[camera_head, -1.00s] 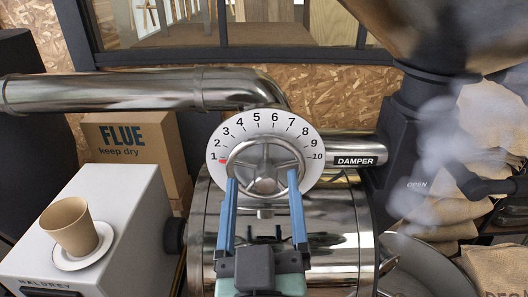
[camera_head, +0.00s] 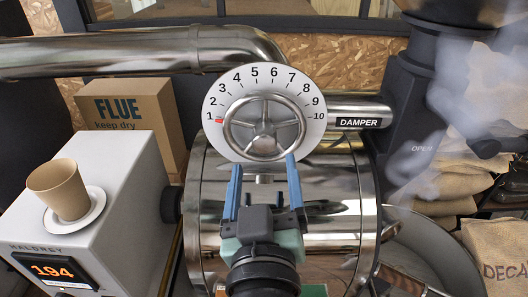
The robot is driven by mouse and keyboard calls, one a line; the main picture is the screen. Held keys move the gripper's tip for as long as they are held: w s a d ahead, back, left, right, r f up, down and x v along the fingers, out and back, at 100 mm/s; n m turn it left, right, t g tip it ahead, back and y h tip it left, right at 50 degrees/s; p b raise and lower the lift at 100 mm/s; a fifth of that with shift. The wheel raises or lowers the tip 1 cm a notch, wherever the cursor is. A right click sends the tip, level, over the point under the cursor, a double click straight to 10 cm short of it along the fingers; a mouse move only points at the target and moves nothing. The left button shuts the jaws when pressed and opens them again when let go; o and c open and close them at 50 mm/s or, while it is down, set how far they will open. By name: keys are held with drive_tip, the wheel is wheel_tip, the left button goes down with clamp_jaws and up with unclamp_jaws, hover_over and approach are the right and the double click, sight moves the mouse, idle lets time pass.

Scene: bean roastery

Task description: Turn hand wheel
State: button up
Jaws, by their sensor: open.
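The hand wheel (camera_head: 264,127) is a metal spoked wheel in front of a white round dial (camera_head: 264,82) numbered 1 to 10. A red mark on the dial shows at 1. A label reading DAMPER (camera_head: 357,122) is on the pipe to the right. My gripper (camera_head: 263,163) is open, its two blue fingers pointing up. Nothing is between the fingers except the view of the metal below the wheel.
A shiny metal drum (camera_head: 335,200) lies below the dial. A white machine (camera_head: 120,185) with a lit 194 display stands at left, a tan cup (camera_head: 60,189) on a saucer upon it. A FLUE carton (camera_head: 134,112) is behind. Smoke and sacks (camera_head: 493,252) are at right.

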sight(264, 144)
drive_tip(key=b, duration=0.3)
drive_tip(key=shift+w+f, duration=0.2)
drive_tip(key=shift+w, duration=0.2)
drive_tip(key=w, duration=0.7)
drive_tip(key=shift+w+r, duration=0.25)
drive_tip(key=shift+w, duration=0.15)
clamp_jaws()
